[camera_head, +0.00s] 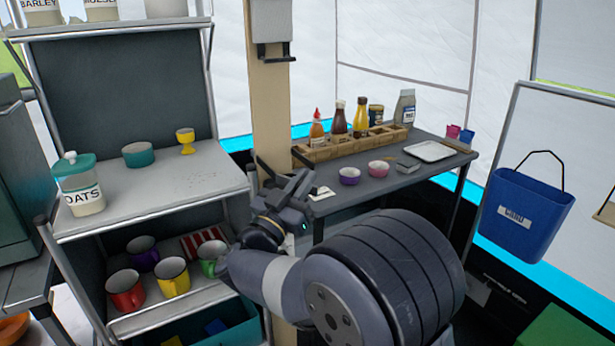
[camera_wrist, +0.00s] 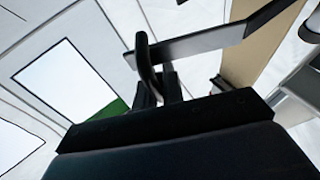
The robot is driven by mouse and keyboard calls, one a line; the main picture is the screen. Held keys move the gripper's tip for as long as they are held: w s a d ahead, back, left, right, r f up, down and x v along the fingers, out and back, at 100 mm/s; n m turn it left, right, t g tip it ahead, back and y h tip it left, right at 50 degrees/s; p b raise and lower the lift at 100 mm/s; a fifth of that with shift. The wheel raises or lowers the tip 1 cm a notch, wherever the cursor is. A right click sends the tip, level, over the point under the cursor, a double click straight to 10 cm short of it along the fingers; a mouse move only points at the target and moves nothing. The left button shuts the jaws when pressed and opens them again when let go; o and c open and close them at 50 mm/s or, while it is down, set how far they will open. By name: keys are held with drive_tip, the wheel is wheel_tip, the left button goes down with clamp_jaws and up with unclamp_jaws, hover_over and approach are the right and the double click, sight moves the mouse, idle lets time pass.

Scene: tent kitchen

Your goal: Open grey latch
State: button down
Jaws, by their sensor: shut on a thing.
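In the wrist view, a flat dark grey bar, which I take to be the grey latch (camera_wrist: 205,42), runs from beside the fingers up to the right. My gripper (camera_wrist: 158,78) is shut on it near its left end; the exact contact is hard to make out against the dark fingers. In the head view, my gripper (camera_head: 284,174) is in front of the wooden post, between the shelf unit and the side table. The latch cannot be told apart from the dark fingers there.
The wooden post (camera_head: 268,105) stands close behind my gripper. The shelf unit (camera_head: 150,196) at left holds an oats jar (camera_head: 80,186) and several mugs. The side table (camera_head: 345,192) at right carries bottles in a wooden rack (camera_head: 345,146) and bowls. A blue bin (camera_head: 522,217) hangs far right.

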drive_tip(key=shift+s+a+f, duration=0.15)
drive_tip(key=shift+s+a, duration=0.8)
drive_tip(key=c, duration=1.5)
unclamp_jaws()
drive_tip(key=shift+s, duration=0.2)
drive_tip(key=v, duration=1)
drive_tip(key=shift+s+a+f+p, duration=0.1)
drive_tip(key=shift+s+a+p, duration=0.15)
drive_tip(key=shift+s+p, duration=0.1)
drive_tip(key=x, duration=1.1)
drive_tip(key=shift+w+d, duration=0.1)
drive_tip(key=shift+w, duration=0.05)
